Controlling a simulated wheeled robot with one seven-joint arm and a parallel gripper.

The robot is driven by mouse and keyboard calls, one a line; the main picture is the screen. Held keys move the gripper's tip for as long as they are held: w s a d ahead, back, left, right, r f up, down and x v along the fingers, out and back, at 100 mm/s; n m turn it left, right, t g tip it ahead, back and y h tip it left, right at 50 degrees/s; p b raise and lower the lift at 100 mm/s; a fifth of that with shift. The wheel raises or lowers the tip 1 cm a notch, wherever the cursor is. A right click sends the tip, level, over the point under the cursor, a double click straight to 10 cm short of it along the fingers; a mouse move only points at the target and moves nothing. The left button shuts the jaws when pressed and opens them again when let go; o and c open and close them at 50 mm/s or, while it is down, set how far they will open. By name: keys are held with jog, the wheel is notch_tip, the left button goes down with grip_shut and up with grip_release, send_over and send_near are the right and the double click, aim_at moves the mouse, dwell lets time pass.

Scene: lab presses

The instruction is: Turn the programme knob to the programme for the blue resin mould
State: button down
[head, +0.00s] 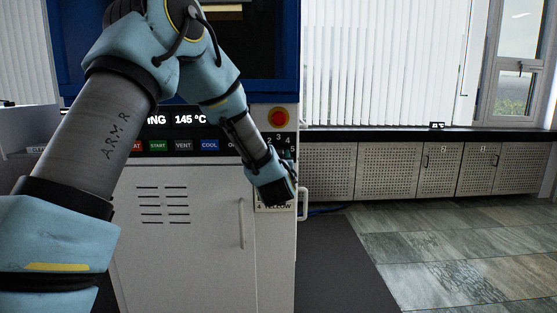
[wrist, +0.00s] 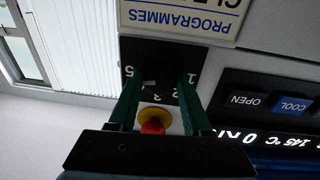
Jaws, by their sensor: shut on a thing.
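The programme knob (wrist: 158,76) is a dark knob on a black dial plate of the press, between my fingertips in the wrist view. My gripper (wrist: 158,80) is shut on it, with one green finger on each side. The wrist view is upside down. Numerals 1, 2, 3 and 5 show around the fingers. A small pale mark shows near the knob; I cannot tell which number it points to. In the head view my gripper (head: 285,190) covers the area below the dial plate (head: 280,140). The programmes card (wrist: 180,18) is cut off, its blue line unreadable. No mould is visible.
A red emergency stop on a yellow base (head: 278,117) sits just above the dial. A row of labelled buttons (head: 183,146) and a display (head: 185,119) reading 145 °C are to its left. Open floor (head: 430,250) lies at the right.

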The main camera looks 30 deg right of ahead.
jog(key=shift+s+d, duration=0.1)
jog(key=shift+c, duration=1.8)
grip_release()
jog(key=b+v, duration=0.1)
jog(key=v, duration=0.9)
jog(key=shift+s+a, duration=0.2)
jog(key=shift+s, duration=0.15)
jog(key=shift+f, duration=0.1)
